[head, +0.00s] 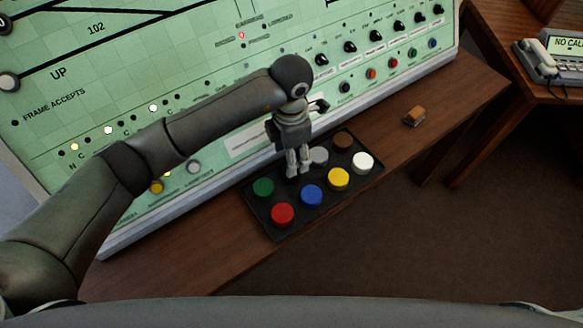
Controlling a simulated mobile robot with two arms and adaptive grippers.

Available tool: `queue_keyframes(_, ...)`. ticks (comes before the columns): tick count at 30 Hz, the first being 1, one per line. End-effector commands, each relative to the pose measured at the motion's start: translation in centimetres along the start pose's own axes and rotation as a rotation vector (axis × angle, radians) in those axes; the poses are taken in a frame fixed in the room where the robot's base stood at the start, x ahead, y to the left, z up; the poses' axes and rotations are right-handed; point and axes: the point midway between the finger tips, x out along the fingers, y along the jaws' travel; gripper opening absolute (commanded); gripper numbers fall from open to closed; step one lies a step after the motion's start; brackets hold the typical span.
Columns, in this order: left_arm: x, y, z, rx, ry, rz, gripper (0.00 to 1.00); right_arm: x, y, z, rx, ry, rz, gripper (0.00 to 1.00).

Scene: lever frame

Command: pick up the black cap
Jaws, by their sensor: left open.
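A black tray (271,232) on the wooden desk holds two rows of coloured caps. I cannot make out a black cap; the spot in the back row between the green cap (263,187) and the grey cap (318,156) is hidden by my gripper. My left gripper (298,171) is open and points down over that spot, with its fingertips close to tray level. I cannot tell whether anything is between the fingers. My right gripper is out of view.
The tray also holds a red cap (282,214), a blue cap (312,195), a yellow cap (338,179), a white cap (363,162) and a brown cap (342,140). A sloping green panel (190,100) rises behind. A small brown object (414,116) lies right of the tray.

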Motion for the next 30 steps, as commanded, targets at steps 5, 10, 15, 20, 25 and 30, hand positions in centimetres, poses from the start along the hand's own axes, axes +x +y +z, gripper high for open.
queue_keyframes(5, 1.3, -0.2, 0.0, 0.000, 0.000, -0.003, 0.58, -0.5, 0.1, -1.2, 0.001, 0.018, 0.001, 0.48)
queue_keyframes(10, 4.0, -0.5, -0.1, -0.001, 0.001, -0.004, 0.58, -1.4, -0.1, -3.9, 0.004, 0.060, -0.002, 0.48)
queue_keyframes(15, 5.5, -0.4, 0.0, 0.000, -0.001, -0.001, 0.58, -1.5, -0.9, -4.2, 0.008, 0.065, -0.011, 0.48)
queue_keyframes(20, 5.6, -0.3, 0.0, 0.000, -0.002, 0.000, 0.58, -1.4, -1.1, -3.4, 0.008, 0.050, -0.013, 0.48)
queue_keyframes(25, 5.6, -0.3, 0.0, 0.000, -0.001, 0.000, 0.45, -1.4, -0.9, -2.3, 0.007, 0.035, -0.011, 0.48)
queue_keyframes(30, 5.6, -0.3, 0.0, 0.000, -0.001, 0.000, 0.33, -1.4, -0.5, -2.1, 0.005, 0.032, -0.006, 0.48)
